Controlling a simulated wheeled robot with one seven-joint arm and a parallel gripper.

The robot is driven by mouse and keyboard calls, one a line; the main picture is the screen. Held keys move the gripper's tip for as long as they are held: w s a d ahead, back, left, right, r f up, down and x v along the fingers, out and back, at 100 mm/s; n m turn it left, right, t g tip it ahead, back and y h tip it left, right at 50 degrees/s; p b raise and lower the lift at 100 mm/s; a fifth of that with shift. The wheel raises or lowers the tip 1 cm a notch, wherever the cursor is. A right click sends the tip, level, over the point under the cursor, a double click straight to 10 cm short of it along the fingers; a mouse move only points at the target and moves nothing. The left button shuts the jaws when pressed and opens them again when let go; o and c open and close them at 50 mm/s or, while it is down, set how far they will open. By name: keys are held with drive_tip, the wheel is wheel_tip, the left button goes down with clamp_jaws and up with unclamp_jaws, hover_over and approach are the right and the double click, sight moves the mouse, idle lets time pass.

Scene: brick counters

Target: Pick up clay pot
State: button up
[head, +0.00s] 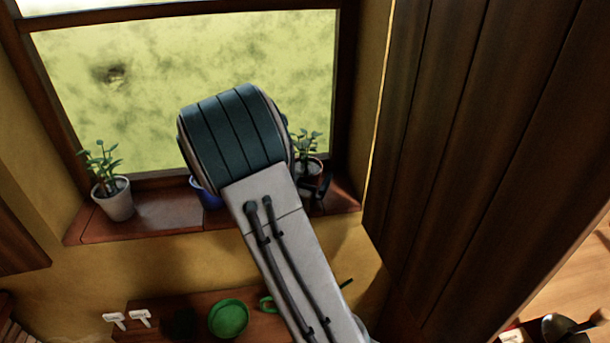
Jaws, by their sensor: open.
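A reddish-brown pot (311,167) with a leafy plant stands at the right end of the brick window sill; it looks like the clay pot. My arm hides its left side, and dark parts of my gripper (318,187) cover its lower front. My gripper is open at the pot, mostly hidden behind my arm. I cannot tell whether the fingers are around the pot or only in front of it.
A white pot (114,200) with a plant stands on the sill (170,212) at left. A blue pot (207,194) is partly behind my arm. A dark wooden panel (470,130) rises close on the right. A green bowl (228,318) sits on a lower shelf.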

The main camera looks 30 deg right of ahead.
drive_tip(key=shift+w+d, duration=0.15)
drive_tip(key=c, duration=1.4)
drive_tip(key=shift+r, duration=0.2)
